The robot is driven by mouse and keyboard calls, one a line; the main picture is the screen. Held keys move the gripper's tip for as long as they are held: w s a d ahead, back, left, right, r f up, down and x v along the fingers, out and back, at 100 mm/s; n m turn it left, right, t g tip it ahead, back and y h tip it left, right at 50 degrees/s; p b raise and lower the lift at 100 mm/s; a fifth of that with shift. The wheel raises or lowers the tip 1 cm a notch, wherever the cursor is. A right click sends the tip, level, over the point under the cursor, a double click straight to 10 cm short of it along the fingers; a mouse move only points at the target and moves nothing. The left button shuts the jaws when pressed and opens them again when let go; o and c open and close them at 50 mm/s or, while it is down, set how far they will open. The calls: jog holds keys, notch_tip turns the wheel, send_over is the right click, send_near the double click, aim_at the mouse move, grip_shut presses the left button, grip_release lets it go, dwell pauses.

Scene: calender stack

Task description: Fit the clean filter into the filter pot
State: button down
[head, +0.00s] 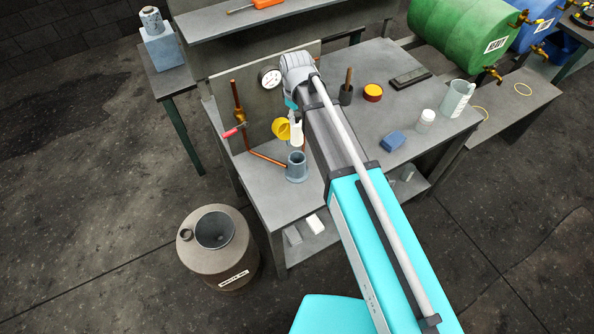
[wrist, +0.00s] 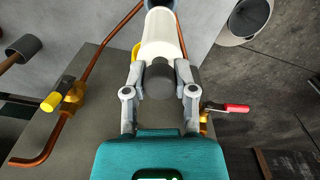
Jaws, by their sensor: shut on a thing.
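The filter, a white cylinder (head: 296,135), is held by my gripper (wrist: 160,78) above the bench. In the wrist view the white filter (wrist: 160,38) points away from me, with its dark grey end between the two fingers. The filter pot (head: 297,169), a blue-grey open-topped cylinder, stands on the bench below the filter. A gap shows between filter and pot in the head view. In the wrist view a sliver of the pot (wrist: 160,3) shows past the filter's far end; its opening is mostly hidden.
A yellow round part (head: 281,129) is close beside the filter. Copper pipe (head: 266,160), a red-handled valve (head: 231,132) and a gauge (head: 269,77) are nearby. A blue sponge-like block (head: 392,141) lies right. A waste-oil drum (head: 218,262) stands on the floor left.

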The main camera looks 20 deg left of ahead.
aim_at(296, 130)
notch_tip(296, 130, down, 14)
jog(key=b, duration=1.4)
jog(key=shift+f, duration=0.2)
jog(key=shift+f+b, duration=1.85)
jog(key=shift+b, duration=0.15)
jog(key=shift+f, duration=0.1)
jog(key=shift+c, duration=2.1)
grip_release()
notch_tip(296, 130, up, 12)
jog(key=p, duration=1.2)
